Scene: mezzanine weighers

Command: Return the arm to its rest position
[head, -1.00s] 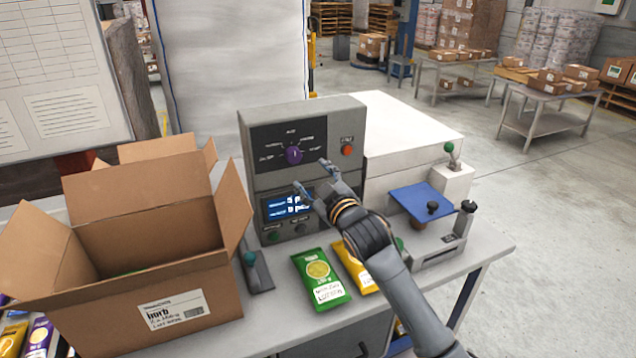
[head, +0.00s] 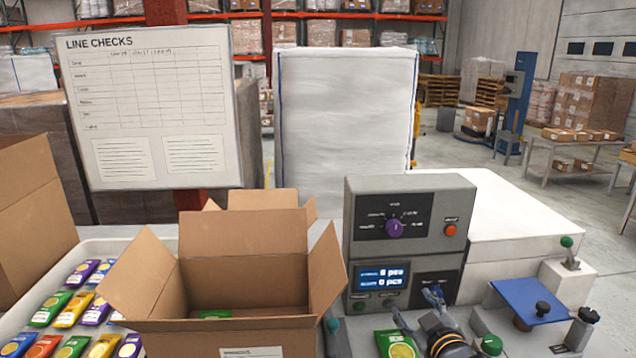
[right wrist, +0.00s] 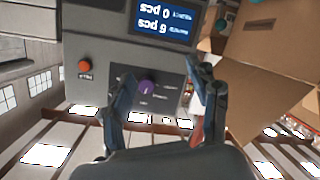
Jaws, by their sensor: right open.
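My right gripper (head: 418,304) is at the bottom of the head view, low in front of the weigher's control panel (head: 408,243). Its fingers are apart with nothing between them. The right wrist view shows both fingers (right wrist: 160,78) spread, with the purple knob (right wrist: 147,88) and the lit display (right wrist: 165,18) beyond them. The display appears to read 6 pcs and 0 pcs. In the head view the purple knob (head: 394,229) is above the gripper and clear of it. My left gripper is not in view.
An open cardboard box (head: 243,333) stands left of the panel, with a green packet (head: 215,314) inside. Another green packet (head: 396,345) lies near my right gripper. A blue plate (head: 530,300) is at right. A tray of packets (head: 62,309) is at left.

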